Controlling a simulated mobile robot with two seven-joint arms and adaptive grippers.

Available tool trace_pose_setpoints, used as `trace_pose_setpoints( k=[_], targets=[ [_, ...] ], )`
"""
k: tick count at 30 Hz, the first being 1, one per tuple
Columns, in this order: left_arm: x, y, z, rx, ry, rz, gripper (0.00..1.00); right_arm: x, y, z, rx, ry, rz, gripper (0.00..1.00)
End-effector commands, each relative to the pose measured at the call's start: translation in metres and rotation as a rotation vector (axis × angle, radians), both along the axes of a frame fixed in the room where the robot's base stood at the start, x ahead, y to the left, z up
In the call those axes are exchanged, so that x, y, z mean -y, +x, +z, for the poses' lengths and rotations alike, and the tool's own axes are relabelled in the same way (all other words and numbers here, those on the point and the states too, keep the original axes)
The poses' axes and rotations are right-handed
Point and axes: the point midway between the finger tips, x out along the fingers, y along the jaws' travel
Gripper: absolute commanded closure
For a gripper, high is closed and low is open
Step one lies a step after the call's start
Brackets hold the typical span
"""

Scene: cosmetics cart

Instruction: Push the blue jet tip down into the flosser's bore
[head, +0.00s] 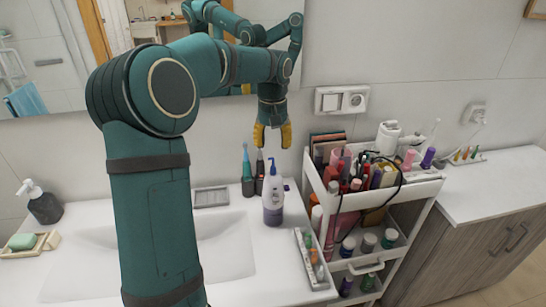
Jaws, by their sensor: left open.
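My left gripper (272,136) hangs from the teal arm with its yellow fingertips pointing down. It is open and empty, above the back of the sink counter, left of the cart. A white device (388,138) on the cart's top tier may be the flosser; I cannot tell, and no bore shows. A small rack of coloured tips (467,156) lies on the right cabinet, well away from the gripper. A blue jet tip cannot be picked out clearly at this size. My right gripper is not in view.
The right cabinet top (492,186) is mostly clear. A mirror (60,55) reflects my arm.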

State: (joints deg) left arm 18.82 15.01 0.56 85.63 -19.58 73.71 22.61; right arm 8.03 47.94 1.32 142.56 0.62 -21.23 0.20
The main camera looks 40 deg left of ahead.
Motion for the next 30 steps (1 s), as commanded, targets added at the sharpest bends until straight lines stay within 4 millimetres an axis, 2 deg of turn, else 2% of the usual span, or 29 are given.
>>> trace_pose_setpoints(
  k=[3,9,30],
  targets=[
    [0.000,0.001,0.017,0.002,0.000,0.000,0.56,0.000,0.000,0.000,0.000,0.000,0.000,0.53],
    [0.000,0.000,0.030,0.000,0.000,0.000,0.56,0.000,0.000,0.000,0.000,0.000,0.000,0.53],
    [0.000,0.000,0.031,-0.001,-0.001,0.000,0.56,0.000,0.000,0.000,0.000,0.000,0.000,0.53]
  ],
)
